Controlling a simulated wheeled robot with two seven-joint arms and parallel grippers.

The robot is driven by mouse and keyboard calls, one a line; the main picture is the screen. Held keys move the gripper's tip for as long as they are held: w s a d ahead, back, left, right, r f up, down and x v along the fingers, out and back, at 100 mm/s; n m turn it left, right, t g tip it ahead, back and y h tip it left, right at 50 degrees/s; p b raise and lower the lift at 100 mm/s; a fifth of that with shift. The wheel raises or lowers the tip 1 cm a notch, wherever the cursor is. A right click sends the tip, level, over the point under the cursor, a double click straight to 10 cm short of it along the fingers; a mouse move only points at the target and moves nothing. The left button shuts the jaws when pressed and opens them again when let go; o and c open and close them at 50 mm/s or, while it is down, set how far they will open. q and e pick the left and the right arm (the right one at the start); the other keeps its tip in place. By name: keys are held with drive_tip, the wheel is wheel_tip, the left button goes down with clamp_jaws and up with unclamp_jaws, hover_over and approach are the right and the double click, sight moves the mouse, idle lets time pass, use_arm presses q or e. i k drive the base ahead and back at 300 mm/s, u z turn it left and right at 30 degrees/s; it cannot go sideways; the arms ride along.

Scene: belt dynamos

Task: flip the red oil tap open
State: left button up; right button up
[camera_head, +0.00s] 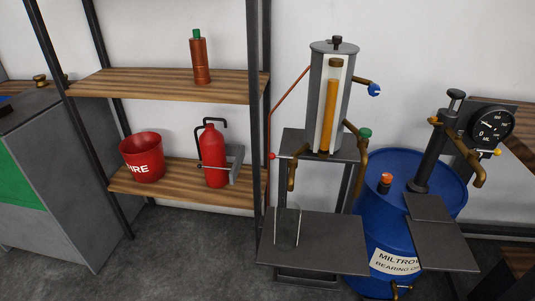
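The red oil tap (272,156) shows as a small red knob on the end of a short, level grey lever. The lever points left from a brass spout (291,178) that bends down, below and left of the grey oil cylinder (318,95). The cylinder has a tall sight glass with amber oil (327,110). A glass jar (287,228) stands on the dark plate below the brass spout. Neither of my grippers is in view.
A green-handled tap (365,133) and a blue-handled tap (375,89) sit right of the cylinder. A blue drum (435,185) with a pump and gauge (491,125) stands at right. Shelves at left hold a red bucket (142,158) and an extinguisher (213,158). The dark plate (335,245) is mostly bare.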

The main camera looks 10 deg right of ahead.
sight(272, 156)
drive_tip(key=k, duration=0.55)
drive_tip(key=z, duration=0.6)
drive_tip(key=i, duration=1.15)
drive_tip(key=z, duration=0.4)
